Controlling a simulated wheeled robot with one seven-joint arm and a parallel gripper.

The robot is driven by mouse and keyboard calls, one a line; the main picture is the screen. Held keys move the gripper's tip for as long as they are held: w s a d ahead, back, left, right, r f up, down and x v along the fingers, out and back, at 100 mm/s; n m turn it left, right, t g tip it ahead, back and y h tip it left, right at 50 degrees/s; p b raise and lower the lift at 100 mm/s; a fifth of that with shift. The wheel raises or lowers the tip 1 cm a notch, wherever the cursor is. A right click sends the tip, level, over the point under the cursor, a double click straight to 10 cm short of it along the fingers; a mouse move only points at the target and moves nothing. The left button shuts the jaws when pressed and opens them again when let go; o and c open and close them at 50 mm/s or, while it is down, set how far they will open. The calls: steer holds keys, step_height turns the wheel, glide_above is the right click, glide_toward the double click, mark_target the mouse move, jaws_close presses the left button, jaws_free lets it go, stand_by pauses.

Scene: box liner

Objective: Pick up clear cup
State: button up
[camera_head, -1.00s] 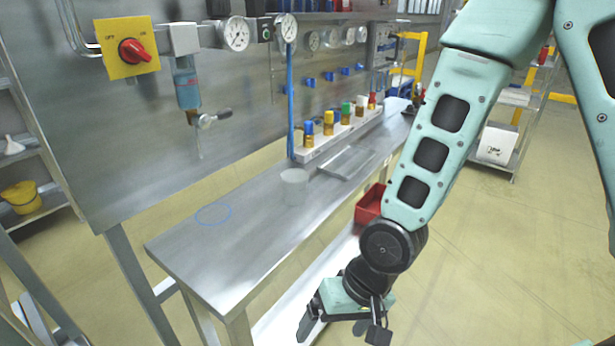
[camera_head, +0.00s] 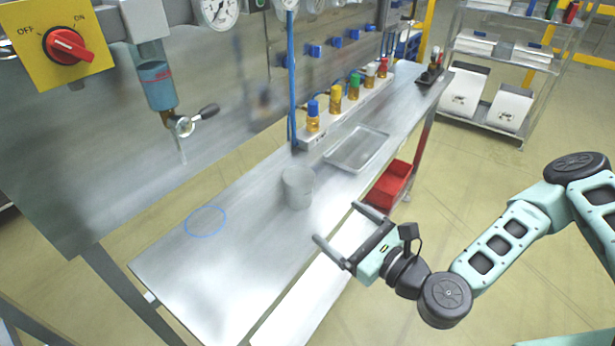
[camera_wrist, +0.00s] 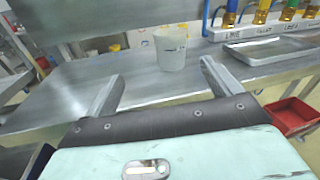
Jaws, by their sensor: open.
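The clear cup (camera_head: 298,188) stands upright on the metal bench, right of a blue ring outline. In the wrist view the cup (camera_wrist: 171,48) stands ahead of the fingers, in line with the gap between them. My gripper (camera_head: 340,222) is open and empty, at the bench's front edge, short of the cup and not touching it. In the wrist view both fingers of my gripper (camera_wrist: 158,82) are spread wide with nothing between them.
The bench (camera_head: 170,268) is bare around the blue ring (camera_head: 205,221). A shallow metal tray (camera_head: 356,148) and a rack of bottles (camera_head: 313,118) lie behind the cup. A tap (camera_head: 186,122) hangs over the bench's left part. A red bin (camera_head: 391,185) sits below, to the right.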

mark_target(290, 171)
steer(key=shift+m+t+h, duration=0.3)
steer(key=shift+m+t, duration=0.1)
steer(key=shift+m, duration=0.2)
steer(key=b+x, duration=0.1)
steer(key=b, duration=0.1)
steer(key=b+x, duration=0.2)
steer(key=d+b+x, duration=0.1)
steer(key=b+x, duration=0.1)
steer(key=shift+w+a+f+b, duration=0.15)
steer(key=shift+w+b, duration=0.15)
steer(key=shift+w, duration=0.25)
steer(key=b, duration=0.1)
steer(key=w+b, duration=0.1)
steer(key=b, duration=0.1)
steer(key=shift+a, duration=0.25)
steer(key=b, duration=0.3)
steer(key=shift+w+a+b, duration=0.25)
steer(key=shift+a+b, duration=0.1)
steer(key=x, duration=0.2)
steer(key=r+x, duration=0.1)
steer(key=shift+w+a+p, duration=0.3)
steer(key=shift+p, duration=0.05)
steer(key=shift+d+p+x, duration=0.2)
steer(key=shift+p+x, duration=0.3)
steer(key=shift+x, duration=2.7)
steer(key=shift+w, duration=0.1)
steer(key=c, duration=1)
